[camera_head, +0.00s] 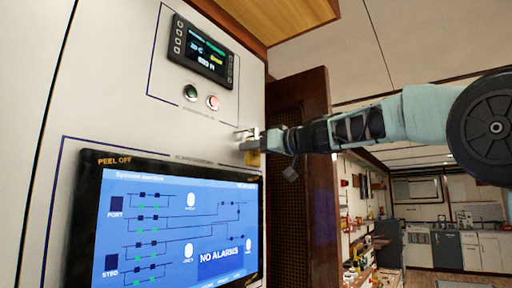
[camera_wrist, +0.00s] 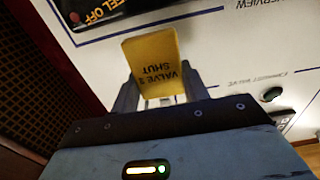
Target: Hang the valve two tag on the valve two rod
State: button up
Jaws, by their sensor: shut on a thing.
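A yellow tag (camera_wrist: 152,60) reading "VALVE 2 SHUT" is held between the two fingers of my gripper (camera_wrist: 160,88) in the wrist view, its text upside down there. In the head view the tag (camera_head: 252,158) hangs below the tip of my gripper (camera_head: 252,141), close to the white panel between the display and the buttons. My gripper is shut on the tag. I cannot pick out the valve two rod for sure; small metal parts at the fingertips blend together, and I cannot tell whether the tag touches a rod.
The white panel (camera_head: 120,115) carries a large "NO ALARMS" display (camera_head: 170,225) below my gripper. A smaller black meter (camera_head: 203,50) and green and red buttons (camera_head: 212,102) are above it. A brown door (camera_head: 310,220) stands right of the panel. A kitchen area lies far right.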

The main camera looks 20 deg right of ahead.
jog(key=o, duration=1)
jog(key=shift+o, duration=0.2)
jog(key=b+v, duration=0.3)
jog(key=v, duration=1.4)
jog(key=shift+s+d+b, duration=0.15)
jog(key=shift+b, duration=0.25)
